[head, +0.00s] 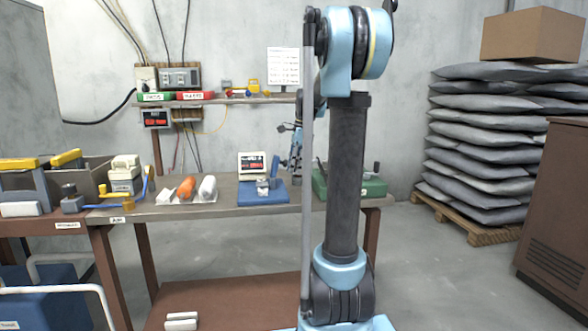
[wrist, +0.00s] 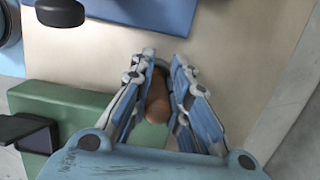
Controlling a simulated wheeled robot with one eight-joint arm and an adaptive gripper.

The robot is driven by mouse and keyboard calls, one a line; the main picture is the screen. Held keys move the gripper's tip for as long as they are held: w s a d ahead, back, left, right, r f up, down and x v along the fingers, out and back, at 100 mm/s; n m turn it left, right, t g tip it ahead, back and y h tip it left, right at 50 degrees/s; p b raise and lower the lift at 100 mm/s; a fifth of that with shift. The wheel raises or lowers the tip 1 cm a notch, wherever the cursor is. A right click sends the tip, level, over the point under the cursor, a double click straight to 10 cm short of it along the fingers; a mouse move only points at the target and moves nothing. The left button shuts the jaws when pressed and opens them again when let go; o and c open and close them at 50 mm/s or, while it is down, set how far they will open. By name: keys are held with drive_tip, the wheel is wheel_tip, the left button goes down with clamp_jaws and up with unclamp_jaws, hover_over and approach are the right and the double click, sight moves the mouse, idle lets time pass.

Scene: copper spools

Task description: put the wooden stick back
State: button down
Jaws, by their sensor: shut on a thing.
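The wooden stick (wrist: 157,105) is a brown, rounded piece between the two fingers of my gripper (wrist: 160,62) in the wrist view. In the head view my gripper (head: 296,150) is above the bench, between the blue mat (head: 250,198) and the green box (head: 375,188), partly hidden behind my arm. I cannot make out the stick there. In the wrist view the green box (wrist: 70,105) lies beside and below the stick, and whether they touch cannot be told.
The bench (head: 228,193) also holds a scale (head: 252,165) and orange and white spools (head: 187,187) on the left. A shelf (head: 225,98) is on the wall behind. Stacked sacks (head: 480,140) stand on a pallet at right. Bare bench top shows beside the mat.

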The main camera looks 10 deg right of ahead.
drive_tip(key=c, duration=1.5)
unclamp_jaws()
drive_tip(key=shift+c, duration=0.2)
drive_tip(key=shift+d+r, duration=0.25)
drive_tip(key=shift+r, duration=1)
drive_tip(key=shift+d+r, duration=0.25)
drive_tip(key=shift+r, duration=1)
drive_tip(key=shift+d+r, duration=0.25)
drive_tip(key=shift+r, duration=1)
